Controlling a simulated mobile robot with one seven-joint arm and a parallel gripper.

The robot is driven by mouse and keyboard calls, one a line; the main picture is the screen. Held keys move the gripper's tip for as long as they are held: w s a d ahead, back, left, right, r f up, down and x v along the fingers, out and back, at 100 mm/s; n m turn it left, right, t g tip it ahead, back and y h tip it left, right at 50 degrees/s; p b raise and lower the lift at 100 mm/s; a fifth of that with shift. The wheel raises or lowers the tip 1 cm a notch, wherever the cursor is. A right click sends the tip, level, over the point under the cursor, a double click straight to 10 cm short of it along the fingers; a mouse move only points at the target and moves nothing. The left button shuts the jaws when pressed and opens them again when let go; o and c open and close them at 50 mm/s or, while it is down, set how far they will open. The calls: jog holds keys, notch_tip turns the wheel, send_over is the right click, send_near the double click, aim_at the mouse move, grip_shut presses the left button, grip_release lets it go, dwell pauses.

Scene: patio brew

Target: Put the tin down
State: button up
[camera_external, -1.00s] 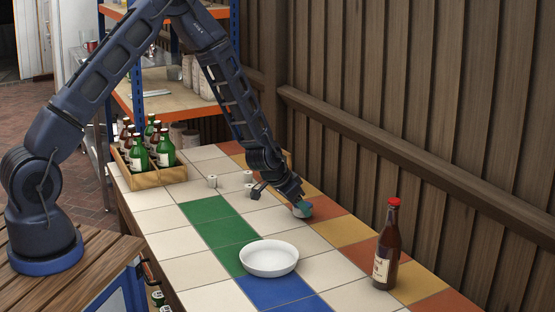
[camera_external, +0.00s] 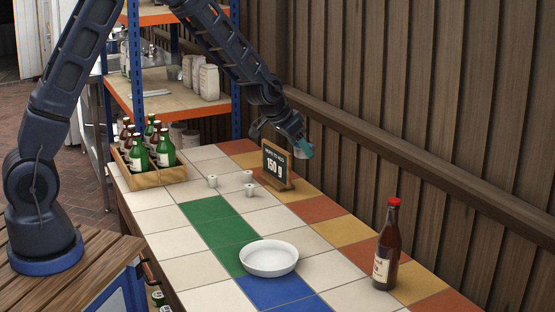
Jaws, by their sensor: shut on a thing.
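My gripper (camera_external: 300,142) is up in the air at the back of the tiled counter, above and to the right of the small sign. It is shut on a small grey and teal thing, which I take to be the tin (camera_external: 304,151). The tin is mostly hidden by my gripper and too small for its details to show. It is clear of the counter (camera_external: 180,242), with the wooden wall behind it.
A white dish (camera_external: 268,260), a brown bottle (camera_external: 385,250) and a bottle crate (camera_external: 158,180) also stand there. Tiles between sign and bottle are bare.

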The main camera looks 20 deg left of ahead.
jog(key=s+d+m+g+h, duration=0.1)
jog(key=s+d+m, duration=0.2)
jog(key=s+d, duration=1.05)
send_near(342, 247)
jog(key=x, duration=0.5)
jog(key=shift+w+d+f, duration=0.1)
jog(key=shift+d+f, duration=0.2)
jog(key=shift+f, duration=0.15)
jog(key=o, duration=1)
